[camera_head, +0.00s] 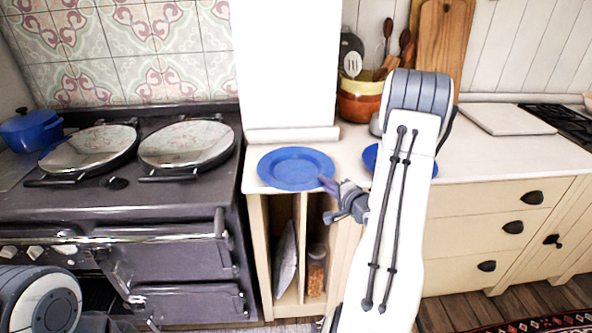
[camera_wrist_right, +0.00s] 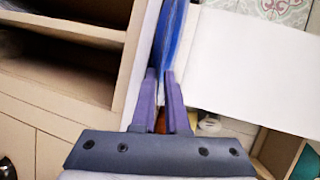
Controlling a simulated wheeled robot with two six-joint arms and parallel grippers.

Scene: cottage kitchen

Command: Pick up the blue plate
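A round blue plate (camera_head: 292,168) is at the front of the narrow counter left of my right arm. It also shows nearly edge-on in the right wrist view (camera_wrist_right: 172,35). My right gripper (camera_head: 328,184) is at the plate's right front rim. In the right wrist view its two purple fingers (camera_wrist_right: 160,76) are close together, with the rim between their tips. Whether the plate is clear of the counter I cannot tell. A second blue plate (camera_head: 369,157) lies on the counter farther right, mostly hidden behind my right arm. My left gripper is out of view.
A dark range cooker (camera_head: 130,215) with two round lids stands left; a blue pot (camera_head: 30,130) sits at its far left. A white pillar (camera_head: 288,70) rises behind the plate. A utensil bowl (camera_head: 358,102) stands behind my arm. The right counter (camera_head: 490,150) is mostly clear.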

